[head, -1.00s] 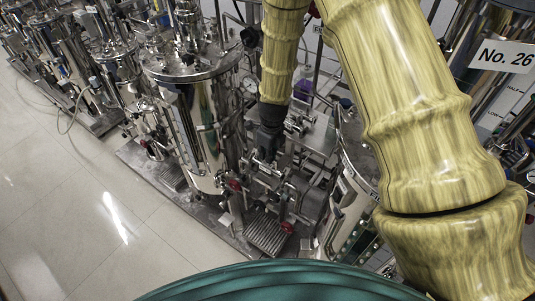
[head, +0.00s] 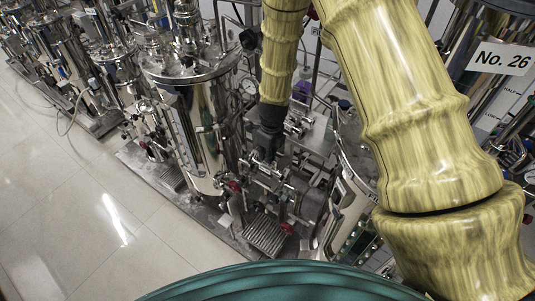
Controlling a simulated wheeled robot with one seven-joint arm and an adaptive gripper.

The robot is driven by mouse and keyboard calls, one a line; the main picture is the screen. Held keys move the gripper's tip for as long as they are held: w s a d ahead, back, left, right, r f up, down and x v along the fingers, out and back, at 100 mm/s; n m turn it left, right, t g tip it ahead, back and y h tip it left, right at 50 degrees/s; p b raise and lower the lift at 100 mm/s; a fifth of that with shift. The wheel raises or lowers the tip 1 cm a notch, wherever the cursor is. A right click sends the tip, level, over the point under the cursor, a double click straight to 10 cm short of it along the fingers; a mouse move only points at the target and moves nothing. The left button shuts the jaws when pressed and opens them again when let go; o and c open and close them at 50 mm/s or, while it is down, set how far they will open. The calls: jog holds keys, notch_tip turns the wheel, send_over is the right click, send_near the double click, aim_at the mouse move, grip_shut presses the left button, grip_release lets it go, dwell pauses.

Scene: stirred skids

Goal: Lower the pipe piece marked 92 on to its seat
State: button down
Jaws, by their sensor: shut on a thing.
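My gripper (head: 266,138) is the dark end below my yellow wood-grained arm, low among the steel fittings in the middle of the head view. It points down and is shut on a metal pipe piece (head: 262,166), of which only a small part shows among similar pipework. The mark 92 cannot be read. The seat cannot be told apart from the fittings and valves around the gripper, so I cannot tell whether the piece touches it.
A tall steel tank (head: 196,120) stands close left of my gripper, and another vessel (head: 349,190) stands to the right. Red-knobbed valves (head: 287,229) sit in front. A "No. 26" sign (head: 503,57) hangs at right. The tiled floor (head: 75,215) at left is clear.

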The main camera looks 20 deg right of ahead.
aim_at(267, 165)
jog(key=shift+w+f, duration=0.15)
jog(key=shift+w, duration=0.05)
jog(key=shift+f+b, duration=0.3)
jog(key=shift+f, duration=0.15)
jog(key=shift+f, duration=0.35)
jog(key=shift+a+f, duration=0.1)
jog(key=shift+f, duration=0.25)
jog(key=shift+f+b, duration=0.4)
jog(key=shift+f, duration=0.05)
dwell(0.4)
jog(key=shift+s+a+p, duration=0.1)
jog(key=shift+s+p, duration=0.2)
jog(key=shift+p, duration=0.3)
dwell(1.3)
jog(key=shift+f, duration=0.65)
dwell(1.2)
jog(key=shift+r+p, duration=0.25)
jog(key=shift+p, duration=0.05)
dwell(1.7)
